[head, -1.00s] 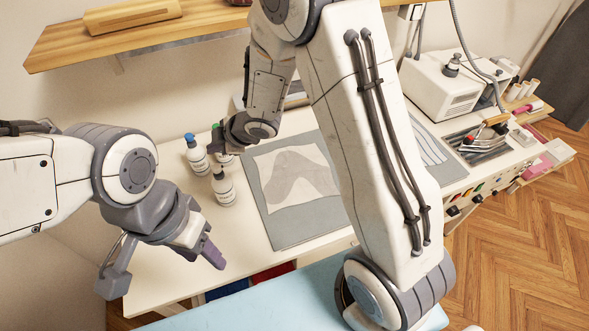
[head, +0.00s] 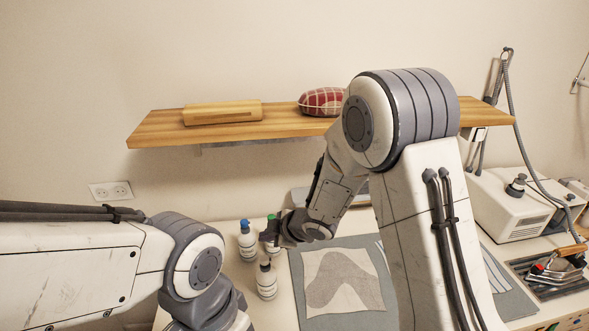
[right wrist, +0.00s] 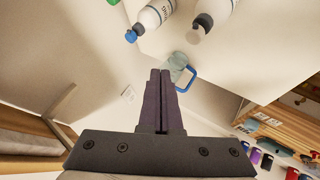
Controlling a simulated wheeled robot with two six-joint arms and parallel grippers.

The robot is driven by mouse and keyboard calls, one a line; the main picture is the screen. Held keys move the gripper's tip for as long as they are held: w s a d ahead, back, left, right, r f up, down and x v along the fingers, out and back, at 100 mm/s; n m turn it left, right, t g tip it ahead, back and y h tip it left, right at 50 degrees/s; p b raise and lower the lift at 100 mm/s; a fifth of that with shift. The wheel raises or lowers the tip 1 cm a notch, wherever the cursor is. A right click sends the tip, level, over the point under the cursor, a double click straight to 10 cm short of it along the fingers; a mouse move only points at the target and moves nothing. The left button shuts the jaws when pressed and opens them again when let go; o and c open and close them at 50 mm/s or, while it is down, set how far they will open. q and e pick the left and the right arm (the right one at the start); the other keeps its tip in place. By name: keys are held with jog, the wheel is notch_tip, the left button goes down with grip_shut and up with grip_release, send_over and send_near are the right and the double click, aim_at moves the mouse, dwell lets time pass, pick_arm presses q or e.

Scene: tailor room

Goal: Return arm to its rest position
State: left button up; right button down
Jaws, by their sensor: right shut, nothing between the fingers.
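My right arm crosses the middle of the head view, its elbow high and its forearm reaching down to the left. My right gripper (head: 268,236) is beside several white bottles; in the right wrist view its dark fingers (right wrist: 160,100) are together with nothing between them. One bottle has a blue cap (head: 247,242), one a dark cap (head: 267,281), and a green cap (head: 272,218) shows behind the gripper. My left arm comes in from the left; its gripper is below the picture.
A wooden shelf (head: 160,128) on the wall bears a wooden block (head: 222,112) and a red plaid cushion (head: 321,101), close to my right elbow. A grey mat (head: 372,318) with a pattern piece lies under my right arm. A white machine (head: 505,210) and an iron (head: 560,268) stand right.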

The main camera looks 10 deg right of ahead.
pick_arm(q)
notch_tip(320, 180, down, 9)
jog(key=b, duration=0.8)
jog(key=shift+r+b, duration=0.2)
jog(key=shift+b, duration=0.1)
pick_arm(e)
jog(key=s+d+m+g+h, duration=0.2)
jog(key=s+m, duration=0.3)
jog(key=s, duration=1)
jog(key=s+d+m+g+h, duration=0.1)
jog(key=s+m+g+h, duration=0.2)
jog(key=s, duration=1.3)
jog(key=shift+s+d+r+m+g, duration=0.25)
jog(key=shift+d+r+m+g, duration=0.15)
jog(key=shift+m+g, duration=0.6)
pick_arm(q)
grip_shut()
